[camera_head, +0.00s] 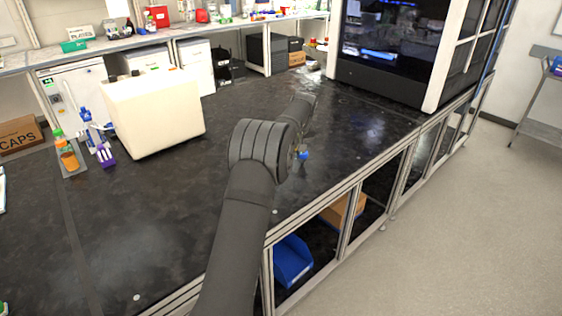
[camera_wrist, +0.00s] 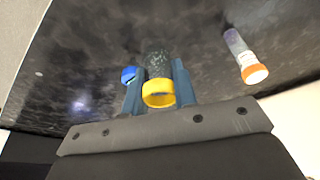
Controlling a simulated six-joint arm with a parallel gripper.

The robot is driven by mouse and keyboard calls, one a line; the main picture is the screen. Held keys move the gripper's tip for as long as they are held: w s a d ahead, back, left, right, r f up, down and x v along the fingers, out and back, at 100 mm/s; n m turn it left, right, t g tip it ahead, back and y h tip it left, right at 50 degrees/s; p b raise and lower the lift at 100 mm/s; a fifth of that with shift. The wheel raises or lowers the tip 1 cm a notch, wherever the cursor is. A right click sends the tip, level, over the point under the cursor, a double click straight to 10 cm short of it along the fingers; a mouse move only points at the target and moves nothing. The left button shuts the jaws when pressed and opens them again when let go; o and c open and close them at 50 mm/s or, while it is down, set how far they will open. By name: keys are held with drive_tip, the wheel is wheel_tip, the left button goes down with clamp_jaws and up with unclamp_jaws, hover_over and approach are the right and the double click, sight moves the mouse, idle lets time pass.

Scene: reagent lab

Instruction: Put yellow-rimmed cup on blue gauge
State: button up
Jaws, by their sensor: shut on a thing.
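The yellow-rimmed cup (camera_wrist: 158,100) is between the two blue-grey fingers of my gripper (camera_wrist: 159,66) in the wrist view. The fingers are shut on it. Its rim points toward the wrist camera, and its see-through body shows the dark surface behind. A small round blue thing, apparently the blue gauge (camera_wrist: 128,74), shows just left of the left finger. A small blue round thing also shows beside my arm in the head view (camera_head: 303,155). My arm hides the cup and fingers in the head view. I cannot tell the cup's height above the bench.
An orange-rimmed clear tube (camera_wrist: 245,59) lies to the right in the wrist view. In the head view, a cream box (camera_head: 152,112), an orange bottle (camera_head: 66,151) and a purple-based item (camera_head: 105,155) stand at the left of the black bench. The front left of the bench is clear.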

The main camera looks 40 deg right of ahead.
drive_tip(key=w+f, duration=0.2)
drive_tip(key=w, duration=0.1)
drive_tip(key=w+a+f, duration=0.1)
drive_tip(key=w+f, duration=0.1)
drive_tip(key=w, duration=0.2)
drive_tip(key=w+a+f, duration=0.1)
drive_tip(key=w+f, duration=0.1)
drive_tip(key=w, duration=0.1)
drive_tip(key=shift+w+a+f, duration=0.15)
drive_tip(key=shift+w+f, duration=0.35)
drive_tip(key=shift+f, duration=2)
drive_tip(key=shift+f, duration=0.15)
drive_tip(key=o, duration=1)
drive_tip(key=shift+c, duration=0.2)
drive_tip(key=shift+o, duration=0.4)
drive_tip(key=v, duration=1.2)
